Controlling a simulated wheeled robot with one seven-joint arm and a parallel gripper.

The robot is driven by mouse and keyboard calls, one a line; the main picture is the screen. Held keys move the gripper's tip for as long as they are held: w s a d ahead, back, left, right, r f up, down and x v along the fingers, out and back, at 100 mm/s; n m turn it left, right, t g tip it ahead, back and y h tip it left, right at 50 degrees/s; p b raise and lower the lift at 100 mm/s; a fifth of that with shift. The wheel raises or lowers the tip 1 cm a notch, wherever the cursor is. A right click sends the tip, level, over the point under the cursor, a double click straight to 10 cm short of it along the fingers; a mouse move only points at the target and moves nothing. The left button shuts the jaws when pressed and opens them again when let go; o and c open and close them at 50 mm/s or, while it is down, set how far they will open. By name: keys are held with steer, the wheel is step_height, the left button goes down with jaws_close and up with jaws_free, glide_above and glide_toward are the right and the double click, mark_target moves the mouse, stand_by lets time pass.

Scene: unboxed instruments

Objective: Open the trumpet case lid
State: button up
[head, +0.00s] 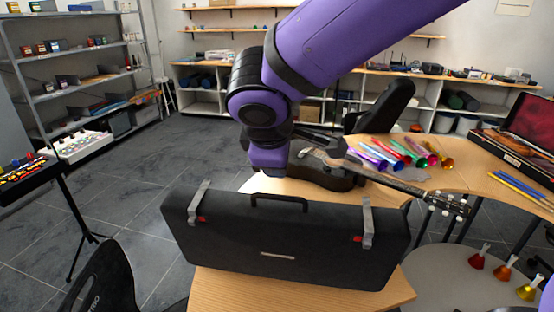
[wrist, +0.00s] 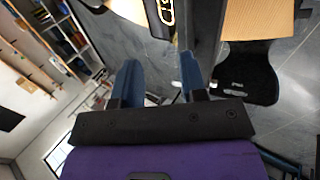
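The black trumpet case (head: 285,240) rests on the front wooden table, its broad face with a small plate toward the head camera. A dark handle (head: 279,200) sits on its upper edge. Two grey latch straps with red tabs, one on the left (head: 199,202) and one on the right (head: 367,222), cross its top edge. My purple arm reaches down behind the case's top edge. My gripper (wrist: 160,72) shows two blue fingers spread apart with nothing between them. In the wrist view a dark straight edge, perhaps the case, lies beyond the right finger. I cannot tell whether the lid is raised.
A guitar (head: 395,183) lies behind the case, near coloured tubes (head: 385,153) on the table. A black chair (head: 105,280) stands at front left and a keyed instrument on a stand (head: 25,178) at far left. Bells (head: 505,272) sit at right. The floor at left is partly clear.

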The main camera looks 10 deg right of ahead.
mark_target(202, 194)
steer(key=shift+a, duration=0.15)
jaws_close()
steer(key=s+a+f+g, duration=0.1)
steer(key=s+a+f, duration=0.15)
steer(key=a, duration=0.75)
steer(key=s+a+f, duration=0.2)
steer(key=s+a, duration=0.1)
steer(key=a, duration=0.7)
steer(key=shift+y, duration=0.3)
steer(key=shift+w+d+f, duration=0.35)
steer(key=shift+w+f, duration=1)
steer(key=shift+f, duration=0.1)
steer(key=shift+w+d+f, duration=0.4)
steer(key=shift+w+f, duration=1)
steer(key=shift+w+d+f, duration=0.35)
steer(key=shift+w+f, duration=1)
steer(key=shift+f, duration=0.1)
steer(key=w, duration=0.1)
steer(key=w+d+r, duration=0.1)
steer(key=w, duration=0.1)
steer(key=w+r, duration=0.1)
steer(key=w, duration=0.1)
steer(key=shift+w+d+r, duration=0.15)
steer(key=shift+w+d, duration=0.05)
steer(key=shift+d, duration=0.15)
